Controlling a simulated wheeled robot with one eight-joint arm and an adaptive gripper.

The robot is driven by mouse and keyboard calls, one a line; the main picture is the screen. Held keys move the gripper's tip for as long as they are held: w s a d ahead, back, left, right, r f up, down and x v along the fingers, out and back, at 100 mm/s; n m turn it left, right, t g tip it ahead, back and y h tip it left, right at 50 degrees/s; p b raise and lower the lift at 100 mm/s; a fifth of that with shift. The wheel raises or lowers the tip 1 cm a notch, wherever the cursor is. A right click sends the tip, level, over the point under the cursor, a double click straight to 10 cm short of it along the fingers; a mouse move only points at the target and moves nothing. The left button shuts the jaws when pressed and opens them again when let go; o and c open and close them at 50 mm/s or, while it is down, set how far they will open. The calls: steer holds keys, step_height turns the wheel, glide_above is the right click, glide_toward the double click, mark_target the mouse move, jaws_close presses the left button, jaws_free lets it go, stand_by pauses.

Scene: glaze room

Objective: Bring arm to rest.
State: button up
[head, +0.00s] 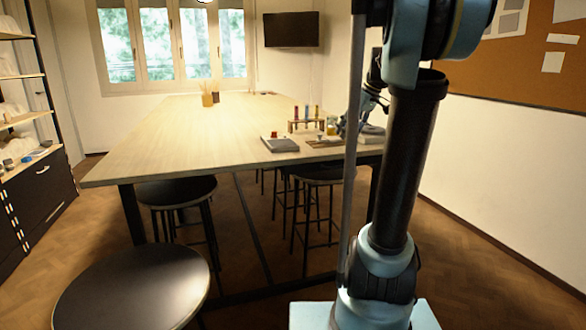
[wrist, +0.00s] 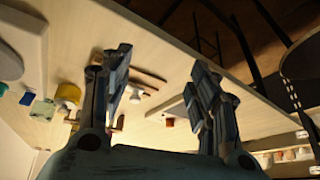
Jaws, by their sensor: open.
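My gripper (wrist: 160,62) shows in the wrist view with its two dark fingers spread wide apart. It is open, and nothing is between the fingers. The light wooden table (head: 175,135) lies beyond the fingers in that view, which is strongly tilted. In the head view my arm rises at the right, in front of the table's right end. The fingers cannot be made out clearly there, being partly behind my arm.
On the table are a test-tube rack (head: 306,125), a grey scale (head: 281,145) with a small red thing on it, a yellow jar (wrist: 68,95) and a pencil cup (head: 207,99). A round stool (head: 135,290) stands front left. Shelves (head: 22,118) line the left wall.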

steer(key=s+f+m+h, duration=0.2)
steer(key=s+f+m, duration=0.2)
steer(key=s+f, duration=0.8)
steer(key=s+a+f+m+g+h, duration=0.1)
steer(key=s+f+m, duration=0.3)
steer(key=s+f, duration=0.9)
steer(key=s+h, duration=0.1)
steer(key=s, duration=0.4)
steer(key=shift+s+f, duration=0.15)
steer(key=shift+f, duration=0.1)
steer(key=shift+w+f, duration=0.2)
steer(key=shift+w, duration=0.25)
